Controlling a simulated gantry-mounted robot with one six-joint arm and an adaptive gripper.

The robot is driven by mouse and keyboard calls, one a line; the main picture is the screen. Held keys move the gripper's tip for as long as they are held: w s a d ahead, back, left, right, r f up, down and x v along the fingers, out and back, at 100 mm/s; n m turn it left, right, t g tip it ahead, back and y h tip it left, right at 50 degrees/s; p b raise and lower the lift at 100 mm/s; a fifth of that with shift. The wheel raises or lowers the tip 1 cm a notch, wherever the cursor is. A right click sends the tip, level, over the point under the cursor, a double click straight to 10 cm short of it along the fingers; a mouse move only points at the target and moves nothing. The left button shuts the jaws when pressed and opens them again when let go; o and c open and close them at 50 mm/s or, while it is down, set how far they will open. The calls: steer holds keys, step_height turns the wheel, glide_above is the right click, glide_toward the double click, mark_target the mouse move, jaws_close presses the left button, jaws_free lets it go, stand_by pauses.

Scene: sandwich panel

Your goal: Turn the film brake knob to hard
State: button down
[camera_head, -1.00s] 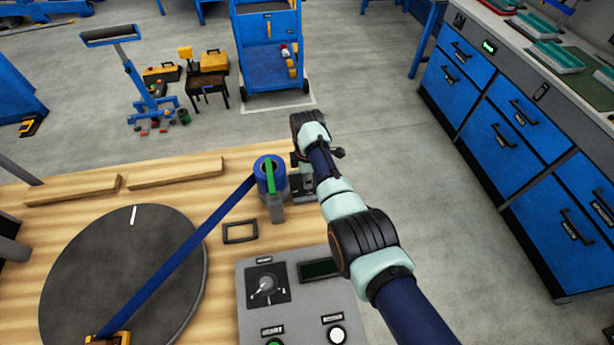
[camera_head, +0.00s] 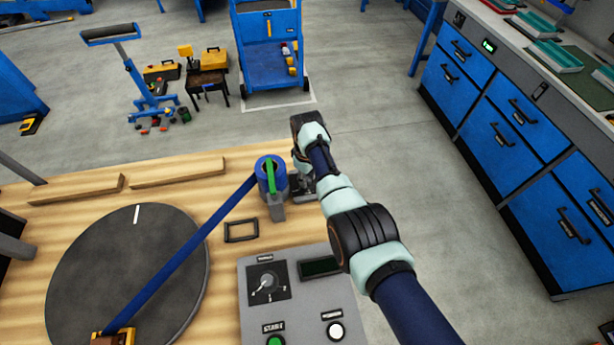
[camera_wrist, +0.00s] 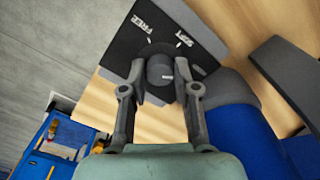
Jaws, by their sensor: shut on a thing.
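The film brake knob (camera_wrist: 158,68) is a dark round knob on a black dial plate (camera_wrist: 125,40) in the wrist view. FREE and SOFT labels with white ticks show on the plate; no HARD label is readable. My gripper (camera_wrist: 160,88) has its two fingers on either side of the knob and is shut on it. A small pale mark shows on the knob, but I cannot tell which setting it points at. In the head view my gripper (camera_head: 303,183) is beside the blue film roll (camera_head: 271,178), and my wrist hides the knob.
Blue film (camera_head: 190,245) runs from the roll to a turntable (camera_head: 90,270). A grey control panel (camera_head: 300,310) with a dial and buttons stands in front. The blue roll (camera_wrist: 245,140) is close in the wrist view.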

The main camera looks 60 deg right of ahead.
steer(key=shift+m, duration=0.4)
steer(key=c, duration=0.9)
jaws_free()
steer(key=shift+o, duration=0.2)
step_height(320, 180, up, 12)
